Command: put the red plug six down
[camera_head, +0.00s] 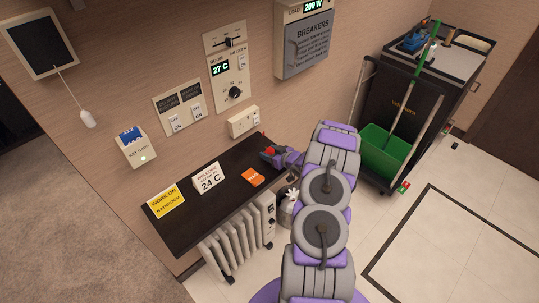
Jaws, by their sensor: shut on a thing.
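My purple and grey arm reaches over the dark shelf, and my gripper (277,156) is low over the shelf's right end. A small red piece, which looks like the red plug (264,149), shows at the gripper's tip. The gripper is shut on it. Most of the plug is hidden by the fingers, and I cannot tell whether it touches the shelf top. The dark shelf (185,232) stands against the wall.
On the shelf are a yellow sign (166,201), a 24 C card (209,178) and an orange card (252,178). A white wall socket box (243,122) is above it. A radiator (238,240) stands in front. A cart with a green bucket (388,152) is at right.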

